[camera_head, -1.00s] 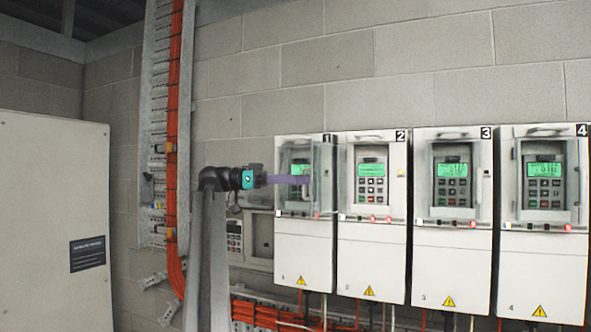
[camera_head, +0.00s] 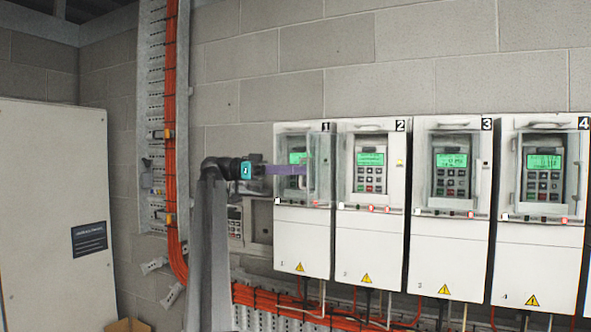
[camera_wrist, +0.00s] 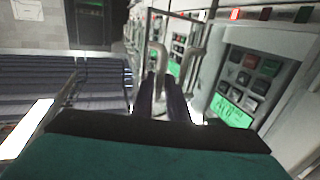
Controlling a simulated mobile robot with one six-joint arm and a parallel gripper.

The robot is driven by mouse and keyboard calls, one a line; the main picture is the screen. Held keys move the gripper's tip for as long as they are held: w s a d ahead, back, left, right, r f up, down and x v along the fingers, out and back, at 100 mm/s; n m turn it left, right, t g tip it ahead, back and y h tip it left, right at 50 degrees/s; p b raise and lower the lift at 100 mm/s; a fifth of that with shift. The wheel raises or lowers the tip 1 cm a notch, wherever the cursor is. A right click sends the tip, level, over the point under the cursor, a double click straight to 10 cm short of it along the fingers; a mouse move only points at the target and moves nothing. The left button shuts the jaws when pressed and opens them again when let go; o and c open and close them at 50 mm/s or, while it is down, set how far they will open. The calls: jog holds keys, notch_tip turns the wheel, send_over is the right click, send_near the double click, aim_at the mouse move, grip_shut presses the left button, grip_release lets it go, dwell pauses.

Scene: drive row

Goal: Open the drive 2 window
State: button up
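Drive 2 (camera_head: 371,243) is the second white unit in the row, marked 2. Its clear window (camera_head: 382,155) looks shut over a green display and keypad. My gripper (camera_head: 303,170) is at drive 1 (camera_head: 302,245), left of drive 2. Drive 1's clear window (camera_head: 321,170) stands swung out from its front. In the wrist view, my two dark fingers (camera_wrist: 161,98) are close on either side of the grey handle (camera_wrist: 157,57) of that window and appear shut on it. Drive 1's keypad and green display (camera_wrist: 232,108) are uncovered to the right.
Drive 3 (camera_head: 448,245) and drive 4 (camera_head: 538,250) stand to the right with windows shut. Orange cables (camera_head: 300,305) run below. A cable tray (camera_head: 153,120) rises at left, beside a pale cabinet (camera_head: 50,200). Drive 1's swung-out window projects close to drive 2.

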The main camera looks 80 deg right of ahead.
jog(key=shift+o, duration=1.3)
jog(key=shift+s+d+f, duration=0.1)
jog(key=shift+s+d, duration=0.15)
jog(key=shift+w+a, duration=0.1)
jog(key=shift+r, duration=0.2)
jog(key=shift+a+f+n+h+b, duration=0.3)
jog(key=shift+a+h+b, duration=0.15)
jog(key=shift+b, duration=0.95)
